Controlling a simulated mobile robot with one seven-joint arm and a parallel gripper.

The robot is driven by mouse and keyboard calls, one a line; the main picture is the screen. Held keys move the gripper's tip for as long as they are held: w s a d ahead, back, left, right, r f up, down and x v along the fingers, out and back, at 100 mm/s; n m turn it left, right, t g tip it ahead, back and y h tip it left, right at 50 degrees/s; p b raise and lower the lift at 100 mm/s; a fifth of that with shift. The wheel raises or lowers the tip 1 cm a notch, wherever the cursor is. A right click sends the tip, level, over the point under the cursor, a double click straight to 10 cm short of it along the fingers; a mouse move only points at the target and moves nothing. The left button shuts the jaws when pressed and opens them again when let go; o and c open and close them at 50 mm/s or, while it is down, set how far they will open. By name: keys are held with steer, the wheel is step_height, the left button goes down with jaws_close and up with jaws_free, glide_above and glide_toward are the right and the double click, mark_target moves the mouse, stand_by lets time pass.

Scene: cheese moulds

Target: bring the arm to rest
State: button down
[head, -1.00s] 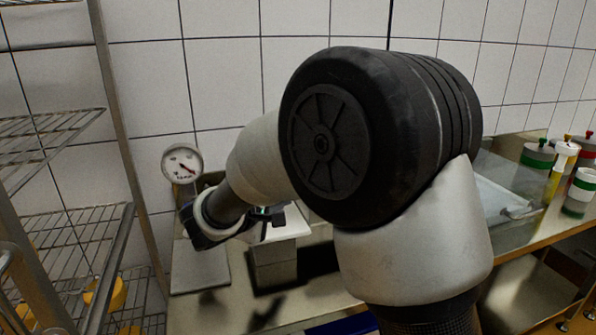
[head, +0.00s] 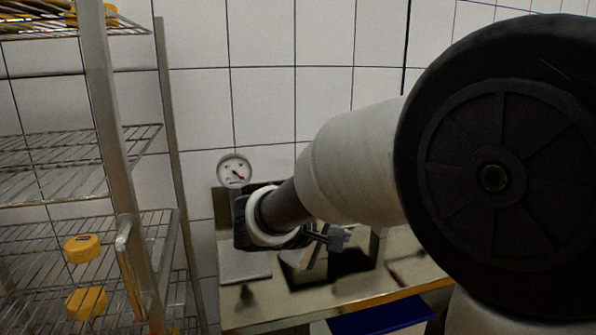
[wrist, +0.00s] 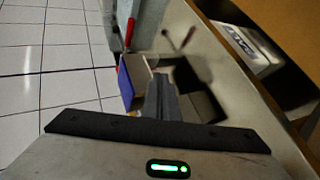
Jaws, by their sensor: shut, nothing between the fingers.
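My arm reaches in from the right of the head view, its large dark joint close to the camera. My gripper (head: 338,238) is at its far end, over the metal worktop (head: 246,307), partly hidden behind my wrist. In the wrist view my gripper's fingers (wrist: 162,98) are together with nothing between them. They appear above the worktop area, and I cannot tell how high.
A wire rack (head: 118,150) with yellow cheeses (head: 82,248) stands at the left. A scale with a round dial (head: 234,170) is at the wall. A blue object (head: 380,316) is below the worktop edge. The wrist view shows a white box (wrist: 243,48) and tiled surface at left.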

steer(key=s+d+r+m+g, duration=0.1)
steer(key=s+d+m+g, duration=0.2)
steer(key=s+d, duration=0.45)
steer(key=s+a+f+m+y, duration=0.15)
steer(key=s+m+y, duration=0.5)
steer(key=s, duration=1.15)
step_height(320, 180, up, 23)
steer(key=y+p, duration=0.1)
steer(key=p, duration=2.1)
steer(key=shift+a+p, duration=0.4)
steer(key=shift+n, duration=0.25)
steer(key=shift+d, duration=0.1)
